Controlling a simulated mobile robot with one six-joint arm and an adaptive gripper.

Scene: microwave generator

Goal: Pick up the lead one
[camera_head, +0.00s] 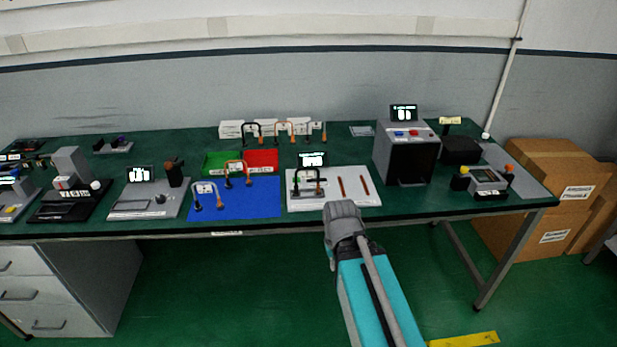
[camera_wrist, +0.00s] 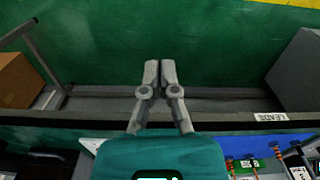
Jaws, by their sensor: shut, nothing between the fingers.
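Several arched leads with small tags are on the bench; their writing is too small to tell which is lead one. A grey-arched lead (camera_head: 208,187) and an orange-arched lead (camera_head: 238,164) are at the blue mat (camera_head: 250,205). A dark-arched lead (camera_head: 307,171) is at the white board (camera_head: 355,173). Black (camera_head: 251,125), orange (camera_head: 284,124) and grey (camera_head: 316,123) arched leads are at the back. In the wrist view my gripper (camera_wrist: 159,63) is shut and empty, above the floor near the bench's front edge. Its fingers are not distinct in the head view.
A grey box-shaped device (camera_head: 382,160) with a dark opening stands right of the board. Green (camera_head: 221,158) and red (camera_head: 264,156) patches lie behind the blue mat. Other instruments fill the left of the bench. Cardboard boxes (camera_head: 560,165) stand at the right. Floor in front is clear.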

